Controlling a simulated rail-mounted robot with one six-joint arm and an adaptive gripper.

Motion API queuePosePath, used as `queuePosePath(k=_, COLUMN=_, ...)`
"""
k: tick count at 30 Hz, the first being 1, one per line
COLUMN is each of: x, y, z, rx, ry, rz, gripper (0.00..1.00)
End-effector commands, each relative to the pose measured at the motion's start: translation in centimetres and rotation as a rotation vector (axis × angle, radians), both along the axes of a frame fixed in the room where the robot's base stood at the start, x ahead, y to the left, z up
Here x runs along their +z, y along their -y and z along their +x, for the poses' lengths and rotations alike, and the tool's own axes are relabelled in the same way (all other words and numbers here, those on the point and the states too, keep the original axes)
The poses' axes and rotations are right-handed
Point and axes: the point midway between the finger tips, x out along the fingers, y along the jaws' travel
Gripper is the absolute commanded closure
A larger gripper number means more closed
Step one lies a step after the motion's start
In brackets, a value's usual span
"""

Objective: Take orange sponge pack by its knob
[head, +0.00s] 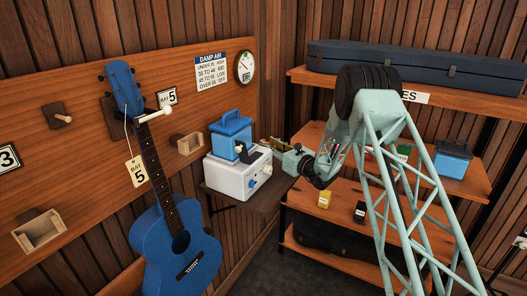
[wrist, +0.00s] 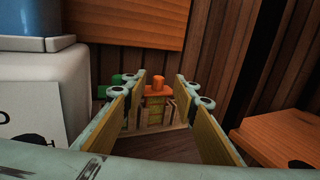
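The orange sponge pack (wrist: 157,98) shows in the wrist view, with an orange knob (wrist: 158,83) on top. It stands in a small light wooden holder, straight ahead between the fingers. My gripper (wrist: 160,88) is open, with one yellow-padded finger on each side of the line to the pack. I cannot tell whether the tips reach beside the knob; no contact shows. In the head view my gripper (head: 289,158) is at the right end of the small wall shelf, beside the white machine. The pack is not clearly visible there.
A white machine (head: 232,178) with a blue tank (head: 231,137) stands on the wall shelf (head: 262,196), close left of my gripper. Something green (wrist: 117,80) sits left of the pack. A rack board (wrist: 285,137) lies at right.

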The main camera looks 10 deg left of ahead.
Motion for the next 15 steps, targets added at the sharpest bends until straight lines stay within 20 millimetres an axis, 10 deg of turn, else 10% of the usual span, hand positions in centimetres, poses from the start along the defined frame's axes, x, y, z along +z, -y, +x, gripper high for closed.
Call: queuePosePath(k=15, x=0.1, y=-3.0, z=2.9, rx=0.000, ry=0.000, rz=0.000, gripper=0.73)
